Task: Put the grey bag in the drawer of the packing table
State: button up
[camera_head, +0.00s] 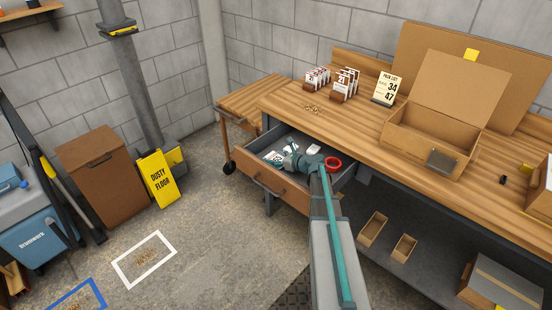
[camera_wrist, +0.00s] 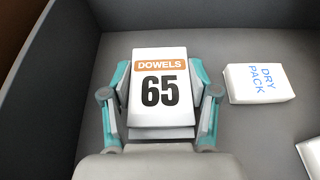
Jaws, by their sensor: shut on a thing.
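The packing table (camera_head: 335,112) has its drawer (camera_head: 268,186) pulled open. My gripper (camera_head: 291,152) reaches down into the open drawer. In the wrist view my gripper (camera_wrist: 161,98) is shut on the grey bag (camera_wrist: 162,132), with one teal finger along each side. A white label with an orange band reading "DOWELS" and "65" covers most of the bag's face. The bag is over the grey drawer floor (camera_wrist: 245,130); I cannot tell whether it touches it. In the head view my gripper and arm hide much of the bag.
In the drawer are a white "DRY PACK" packet (camera_wrist: 258,83), other white packets and a red ring (camera_head: 333,164). On the tabletop stand card racks (camera_head: 345,84), a pick list sign (camera_head: 385,89) and an open cardboard box (camera_head: 430,135).

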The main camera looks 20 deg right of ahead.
jog(key=shift+f, duration=0.2)
jog(key=o, duration=1.2)
jog(key=shift+r, duration=0.1)
jog(key=shift+s+r, duration=0.15)
jog(key=b+v, duration=0.1)
jog(key=v, duration=0.9)
jog(key=shift+s+d+r+b, duration=0.1)
jog(key=shift+s+d+b, duration=0.1)
jog(key=shift+s+b, duration=0.2)
jog(key=shift+s+d+r, duration=0.2)
jog(key=shift+s+r, duration=0.05)
jog(key=shift+s, duration=0.15)
